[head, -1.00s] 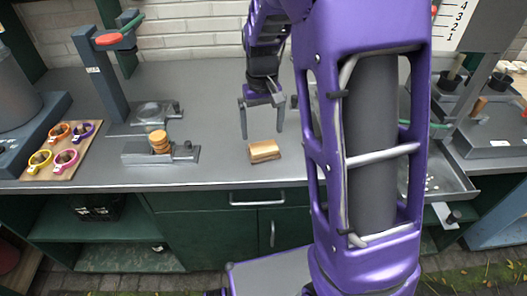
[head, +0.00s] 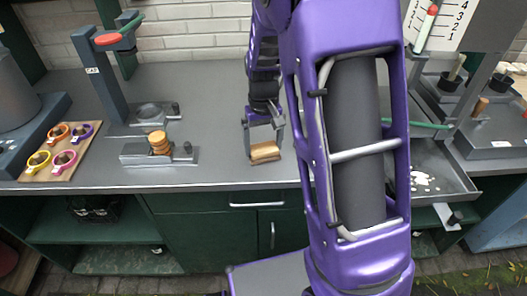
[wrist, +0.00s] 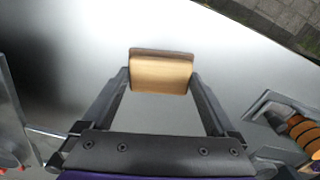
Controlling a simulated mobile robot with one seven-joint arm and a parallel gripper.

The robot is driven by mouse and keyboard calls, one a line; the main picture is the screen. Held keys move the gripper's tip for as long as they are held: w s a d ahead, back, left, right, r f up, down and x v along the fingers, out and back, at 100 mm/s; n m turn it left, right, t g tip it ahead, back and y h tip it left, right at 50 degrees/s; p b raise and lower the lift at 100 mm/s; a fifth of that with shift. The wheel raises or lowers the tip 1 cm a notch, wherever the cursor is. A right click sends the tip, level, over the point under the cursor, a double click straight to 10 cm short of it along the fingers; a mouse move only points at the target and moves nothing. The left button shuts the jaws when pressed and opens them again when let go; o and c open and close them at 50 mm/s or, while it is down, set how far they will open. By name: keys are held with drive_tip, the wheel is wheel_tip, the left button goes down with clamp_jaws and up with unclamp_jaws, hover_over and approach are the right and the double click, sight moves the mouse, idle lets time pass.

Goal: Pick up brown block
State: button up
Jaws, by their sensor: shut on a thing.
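The brown block (head: 265,153) is a small wooden block near the front edge of the grey counter. My gripper (head: 264,145) is at the block, with its two fingers on either side of it. In the wrist view the block (wrist: 161,72) sits between the fingertips of my gripper (wrist: 161,80), which is shut on it. Whether the block touches the counter is hard to tell.
To the left, a metal fixture holds a stack of round brown discs (head: 158,142). A wooden board (head: 44,171) carries several colored rings. A lever press (head: 100,75) stands behind. A grey tray (head: 455,180) with white bits is at right. Counter around the block is clear.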

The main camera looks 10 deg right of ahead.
sight(264, 148)
drive_tip(key=shift+c, duration=0.5)
wheel_tip(264, 148, up, 10)
drive_tip(key=p, duration=0.1)
drive_tip(key=o, duration=0.8)
drive_tip(key=shift+c, duration=0.2)
drive_tip(key=c, duration=0.6)
drive_tip(key=shift+s, duration=0.1)
